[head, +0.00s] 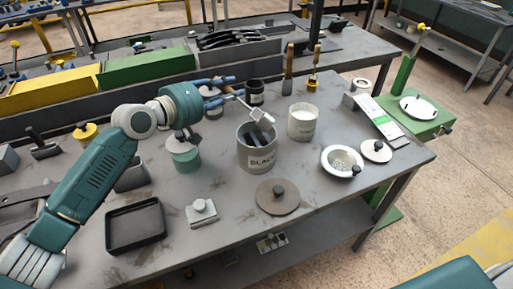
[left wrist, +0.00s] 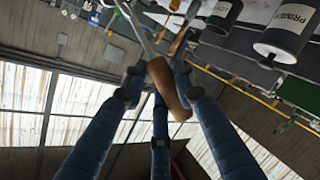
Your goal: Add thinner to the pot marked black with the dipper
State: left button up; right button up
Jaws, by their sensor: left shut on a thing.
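The grey pot marked BLACK (head: 257,158) stands open near the middle of the bench, with dark contents showing inside. My left gripper (head: 222,92) is above and to the left of it, shut on the dipper's handle. The wooden handle (left wrist: 168,88) lies between the blue fingers in the left wrist view. The dipper's pale metal end (head: 263,119) is at the pot's mouth, over its upper right rim; I cannot tell whether it touches. A white open pot (head: 302,125) stands just right, its label too small to read. My right gripper is not in view.
A flat knobbed lid (head: 277,199) lies in front of the pot. A black tray (head: 135,225) is front left. Upright wooden-handled tools (head: 289,70) stand behind.

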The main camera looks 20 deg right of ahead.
pick_arm(q)
jog(key=shift+d+r, duration=0.1)
jog(key=shift+r, duration=0.05)
dwell(0.3)
jog(key=shift+s+d+r+m+y+p, duration=0.9)
jog(key=shift+d+m+p, duration=0.35)
jog(key=shift+p, duration=3.25)
jog(key=shift+a, duration=0.1)
jog(key=s+d+m+p, duration=0.1)
jog(key=p, duration=0.2)
jog(key=s+d+r+m+t+y+p, duration=0.1)
jog(key=p, duration=0.2)
jog(key=shift+s+d+m, duration=0.1)
jog(key=shift+d+m, duration=0.15)
jog(key=shift+d, duration=0.1)
